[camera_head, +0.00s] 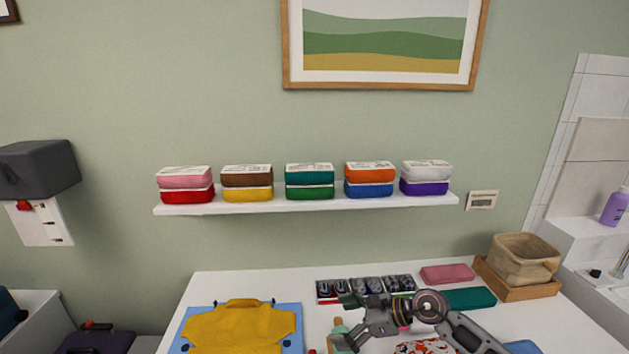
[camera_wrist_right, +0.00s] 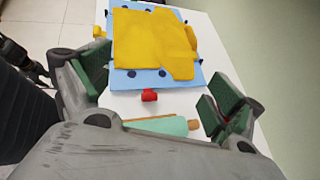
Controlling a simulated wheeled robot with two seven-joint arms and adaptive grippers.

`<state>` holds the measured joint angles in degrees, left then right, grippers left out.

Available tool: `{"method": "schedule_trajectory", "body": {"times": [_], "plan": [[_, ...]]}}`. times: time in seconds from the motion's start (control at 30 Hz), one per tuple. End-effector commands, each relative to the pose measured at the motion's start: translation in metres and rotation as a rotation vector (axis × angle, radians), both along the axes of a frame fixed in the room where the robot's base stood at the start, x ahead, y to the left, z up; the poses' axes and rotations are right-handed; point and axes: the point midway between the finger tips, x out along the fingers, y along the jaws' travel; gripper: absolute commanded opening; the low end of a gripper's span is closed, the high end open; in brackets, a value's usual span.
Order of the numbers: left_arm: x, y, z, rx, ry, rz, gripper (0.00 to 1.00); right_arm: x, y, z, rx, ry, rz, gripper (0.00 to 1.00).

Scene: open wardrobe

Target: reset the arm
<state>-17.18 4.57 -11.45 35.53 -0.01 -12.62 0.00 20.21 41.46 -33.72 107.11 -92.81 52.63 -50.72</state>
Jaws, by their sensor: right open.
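My right gripper (camera_head: 347,321) is over the front middle of the white table (camera_head: 235,281), pointing left. In the right wrist view my right gripper (camera_wrist_right: 158,98) shows its two green-padded fingers spread wide, with nothing held between them. A folded yellow garment (camera_head: 240,328) lies on a light blue board (camera_head: 292,315) to the left of the gripper. The yellow garment (camera_wrist_right: 155,42) and the blue board (camera_wrist_right: 120,80) also show beyond the fingers in the wrist view. My left gripper is in neither view.
A teal roller-like item (camera_wrist_right: 165,126) lies below the open fingers. A tray of dark rolled items (camera_head: 365,286), a pink case (camera_head: 447,273), a teal case (camera_head: 470,298) and a basket (camera_head: 522,260) stand behind. A wall shelf (camera_head: 305,204) holds several coloured stacks.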

Motion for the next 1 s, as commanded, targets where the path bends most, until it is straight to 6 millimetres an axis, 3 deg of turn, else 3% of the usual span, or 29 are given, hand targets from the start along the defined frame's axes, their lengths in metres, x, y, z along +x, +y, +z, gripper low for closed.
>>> {"method": "schedule_trajectory", "body": {"times": [0.2,0.47,0.73,1.0], "plan": [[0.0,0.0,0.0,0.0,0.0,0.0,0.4,-0.001,0.035,0.046,0.299,0.067,-0.128,0.93],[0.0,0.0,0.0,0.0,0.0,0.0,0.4,0.006,0.045,0.098,0.642,0.184,-0.304,0.93],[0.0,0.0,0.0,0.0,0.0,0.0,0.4,0.019,0.026,0.137,0.981,0.345,-0.507,0.93],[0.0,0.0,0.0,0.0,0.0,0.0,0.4,0.032,-0.015,0.151,1.297,0.533,-0.733,0.93]]}}
